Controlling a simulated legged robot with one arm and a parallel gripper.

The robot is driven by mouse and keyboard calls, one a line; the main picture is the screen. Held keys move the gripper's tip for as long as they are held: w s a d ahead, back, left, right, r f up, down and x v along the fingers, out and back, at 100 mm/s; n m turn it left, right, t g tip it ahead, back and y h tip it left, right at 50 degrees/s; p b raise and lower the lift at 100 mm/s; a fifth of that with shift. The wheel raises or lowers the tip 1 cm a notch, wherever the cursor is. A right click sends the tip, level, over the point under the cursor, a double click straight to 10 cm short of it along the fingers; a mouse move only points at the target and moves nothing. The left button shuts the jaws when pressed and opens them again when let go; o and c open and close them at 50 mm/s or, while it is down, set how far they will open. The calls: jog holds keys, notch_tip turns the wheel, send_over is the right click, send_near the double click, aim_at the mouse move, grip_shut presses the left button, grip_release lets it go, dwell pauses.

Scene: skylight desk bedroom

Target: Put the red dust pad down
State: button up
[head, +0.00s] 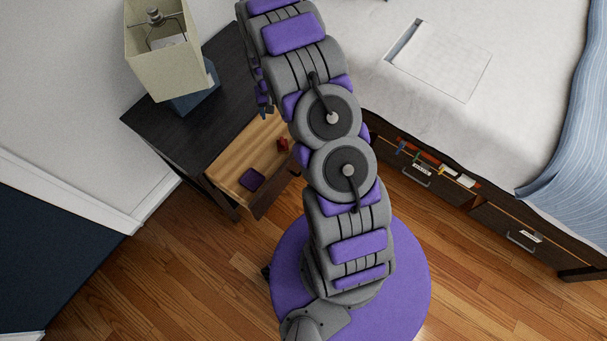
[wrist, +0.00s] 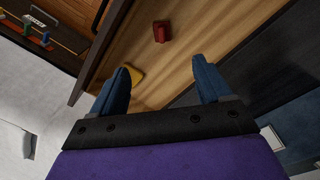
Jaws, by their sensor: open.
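A small red block-like thing, which looks like the red dust pad (head: 283,144), lies in the open wooden drawer of the dark nightstand. In the wrist view the red pad (wrist: 161,31) rests on the drawer's wooden floor, beyond my fingertips and apart from them. My gripper (wrist: 160,66) is open, with its two blue fingers apart and nothing between them. In the head view my gripper is partly hidden by my arm, above the nightstand side of the drawer (head: 229,165).
A dark purple pad (head: 251,180) lies in the drawer's front part. A yellow thing (wrist: 134,76) sits beside my left finger, partly hidden. A lamp (head: 165,50) stands on the nightstand (head: 160,128). The bed (head: 480,110) is at right, with an under-bed drawer (head: 416,174) holding several coloured things.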

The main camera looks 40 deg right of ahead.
jog(key=s+a+r+n, duration=0.1)
jog(key=s+a+r, duration=0.3)
jog(key=s+r, duration=0.6)
jog(key=s+a+r+n, duration=0.1)
jog(key=s+a+r, duration=0.45)
jog(key=r, duration=0.85)
jog(key=s+a+r, duration=0.1)
jog(key=s+r, duration=0.1)
jog(key=s, duration=0.5)
jog(key=s+a+r+n+g, duration=0.1)
jog(key=s+a+r, duration=0.1)
jog(key=s, duration=0.6)
jog(key=s+a+r+n, duration=0.1)
jog(key=s+a+r, duration=0.1)
jog(key=s, duration=0.5)
jog(key=shift+s+r, duration=0.35)
jog(key=shift+r, duration=0.5)
jog(key=shift+d, duration=0.1)
